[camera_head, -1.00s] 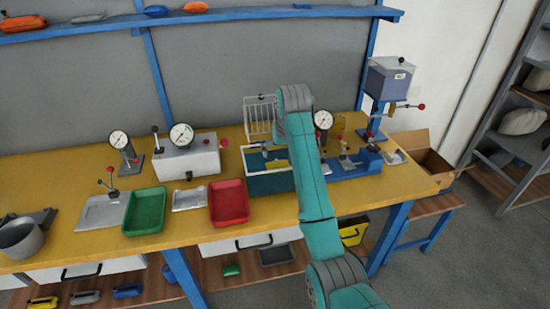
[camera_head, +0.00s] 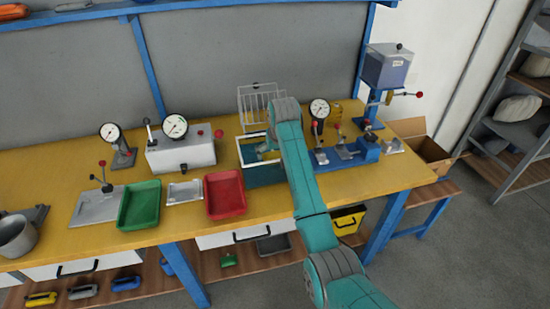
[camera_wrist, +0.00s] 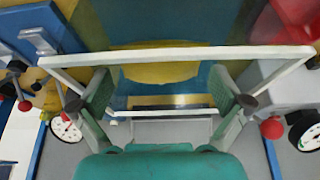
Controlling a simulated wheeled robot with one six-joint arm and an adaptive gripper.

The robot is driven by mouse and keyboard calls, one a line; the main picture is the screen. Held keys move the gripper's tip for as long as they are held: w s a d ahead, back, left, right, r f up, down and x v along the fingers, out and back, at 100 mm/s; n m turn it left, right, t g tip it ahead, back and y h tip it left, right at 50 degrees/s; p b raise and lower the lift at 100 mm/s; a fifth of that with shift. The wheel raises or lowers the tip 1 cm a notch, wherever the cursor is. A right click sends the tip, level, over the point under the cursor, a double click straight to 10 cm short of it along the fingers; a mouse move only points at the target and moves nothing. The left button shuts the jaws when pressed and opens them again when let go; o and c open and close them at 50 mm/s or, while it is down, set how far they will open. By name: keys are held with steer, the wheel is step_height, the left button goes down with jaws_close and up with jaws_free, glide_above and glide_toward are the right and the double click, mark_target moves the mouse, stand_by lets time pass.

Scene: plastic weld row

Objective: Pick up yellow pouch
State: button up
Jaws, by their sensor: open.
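The yellow pouch (camera_wrist: 160,72) shows in the wrist view inside a teal container, partly crossed by the container's pale rim (camera_wrist: 270,56). In the head view this container (camera_head: 262,176) stands on the yellow bench, with my arm over its right part; I cannot make out the pouch there. My gripper (camera_wrist: 162,90) is open, its two fingers apart on either side of the pouch in the wrist view. Nothing is held. In the head view my gripper (camera_head: 267,147) is small and partly hidden at the container's opening. I cannot tell whether the fingers touch the pouch.
A red tray (camera_head: 225,194) and a green tray (camera_head: 139,205) lie left of the container. A white wire rack (camera_head: 262,105) stands behind it. A gauge (camera_head: 319,109) and a blue fixture (camera_head: 366,149) stand to the right. A white gauge box (camera_head: 181,154) is behind the trays.

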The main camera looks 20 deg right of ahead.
mark_target(275, 154)
steer(key=shift+x, duration=0.75)
steer(key=shift+c, duration=0.3)
steer(key=c, duration=0.7)
steer(key=shift+o, duration=0.2)
step_height(275, 154, up, 10)
steer(key=shift+r, duration=0.1)
